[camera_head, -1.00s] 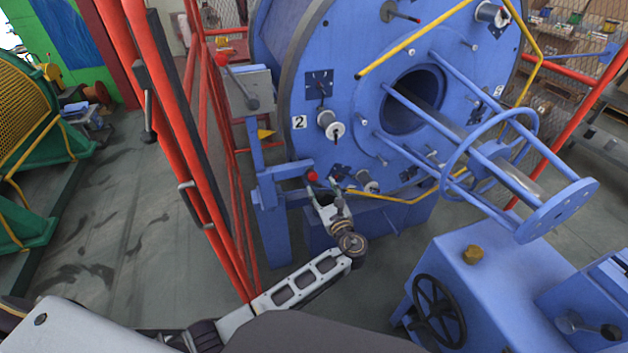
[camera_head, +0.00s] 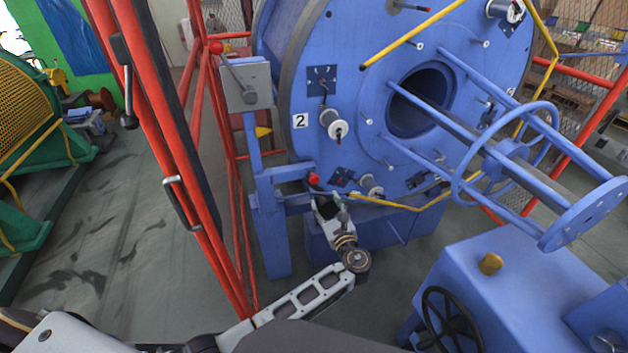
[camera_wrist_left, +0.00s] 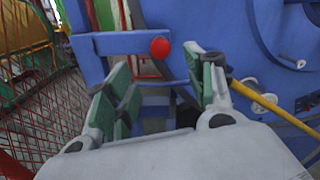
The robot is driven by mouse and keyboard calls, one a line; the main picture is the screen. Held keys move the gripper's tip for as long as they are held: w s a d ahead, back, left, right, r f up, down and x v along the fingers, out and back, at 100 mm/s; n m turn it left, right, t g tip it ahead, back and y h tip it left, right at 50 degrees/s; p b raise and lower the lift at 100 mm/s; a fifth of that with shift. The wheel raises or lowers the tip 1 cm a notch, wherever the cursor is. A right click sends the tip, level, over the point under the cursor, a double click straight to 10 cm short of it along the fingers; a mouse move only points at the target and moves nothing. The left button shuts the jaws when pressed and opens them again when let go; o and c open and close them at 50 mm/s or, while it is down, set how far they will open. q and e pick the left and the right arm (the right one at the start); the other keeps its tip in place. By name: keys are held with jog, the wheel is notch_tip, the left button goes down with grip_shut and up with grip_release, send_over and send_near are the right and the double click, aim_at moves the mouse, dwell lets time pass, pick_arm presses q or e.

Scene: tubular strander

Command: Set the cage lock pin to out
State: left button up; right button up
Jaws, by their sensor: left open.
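The cage lock pin shows as a red ball knob (camera_head: 313,179) at the end of a blue bracket (camera_head: 284,173), beside the rim of the big blue cage (camera_head: 350,110). In the left wrist view the red knob (camera_wrist_left: 160,47) lies just beyond the fingertips, between them in the picture. My left gripper (camera_head: 325,202) is just below the knob in the head view. Its green-padded fingers (camera_wrist_left: 165,75) are spread open, with nothing between them. The pin's shaft cannot be made out. My right gripper is not in view.
A grey box with a red-balled lever (camera_head: 238,78) stands above the bracket. Red guard posts (camera_head: 165,150) rise at left. A yellow bar (camera_head: 385,202) runs just right of my left gripper. A blue housing with a black handwheel (camera_head: 450,318) stands at lower right.

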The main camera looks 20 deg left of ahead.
aim_at(315, 181)
pick_arm(q)
jog(key=shift+w+a, duration=0.1)
jog(key=shift+w, duration=0.05)
jog(key=b+x, duration=0.1)
jog(key=x, duration=1)
jog(key=shift+w+a, duration=0.2)
jog(key=shift+x, duration=0.9)
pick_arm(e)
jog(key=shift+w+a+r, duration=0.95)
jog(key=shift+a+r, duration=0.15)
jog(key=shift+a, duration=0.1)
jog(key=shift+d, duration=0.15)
pick_arm(q)
jog(key=c, duration=0.9)
grip_shut()
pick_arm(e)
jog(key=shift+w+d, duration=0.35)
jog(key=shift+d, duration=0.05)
